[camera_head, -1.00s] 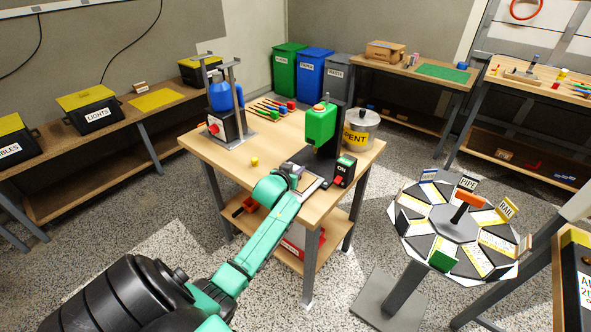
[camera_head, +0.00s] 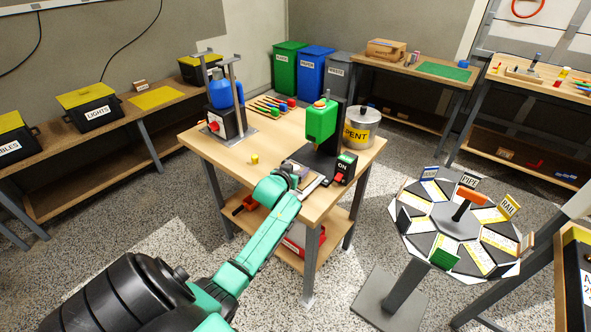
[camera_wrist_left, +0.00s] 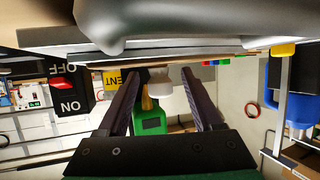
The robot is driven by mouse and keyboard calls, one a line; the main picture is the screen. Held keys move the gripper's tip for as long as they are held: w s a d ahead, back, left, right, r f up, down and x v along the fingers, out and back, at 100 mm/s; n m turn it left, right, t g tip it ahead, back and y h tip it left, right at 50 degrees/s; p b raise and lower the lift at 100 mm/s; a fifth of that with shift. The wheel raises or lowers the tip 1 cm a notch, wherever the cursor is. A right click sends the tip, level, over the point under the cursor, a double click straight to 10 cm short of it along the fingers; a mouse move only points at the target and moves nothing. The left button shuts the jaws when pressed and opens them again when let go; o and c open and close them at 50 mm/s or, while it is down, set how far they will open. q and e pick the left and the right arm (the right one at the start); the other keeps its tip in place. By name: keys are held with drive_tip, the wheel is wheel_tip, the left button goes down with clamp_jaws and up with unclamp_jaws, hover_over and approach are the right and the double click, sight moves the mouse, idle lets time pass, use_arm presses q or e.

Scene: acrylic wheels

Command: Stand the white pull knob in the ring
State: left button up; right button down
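I cannot pick out the white pull knob or its ring for certain in either view. A pale shape (camera_wrist_left: 160,86) shows between my left fingers in the left wrist view, but I cannot tell what it is. My left gripper (camera_head: 297,172) is low at the workbench (camera_head: 222,150), at its front edge by the press base. In the left wrist view its two dark fingers (camera_wrist_left: 161,75) are well apart, with nothing visibly clamped. That view is upside down. My right gripper is not in view.
A green press (camera_head: 321,121) stands just beyond the gripper, with an ON switch box (camera_head: 344,168) beside it. A small yellow piece (camera_head: 254,159) lies on the bench to the left. A labelled carousel (camera_head: 455,222) stands right.

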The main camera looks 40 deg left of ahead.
use_arm(q)
drive_tip(key=shift+s, duration=0.1)
drive_tip(key=v, duration=1.4)
drive_tip(key=shift+s, duration=0.2)
drive_tip(key=shift+d, duration=0.15)
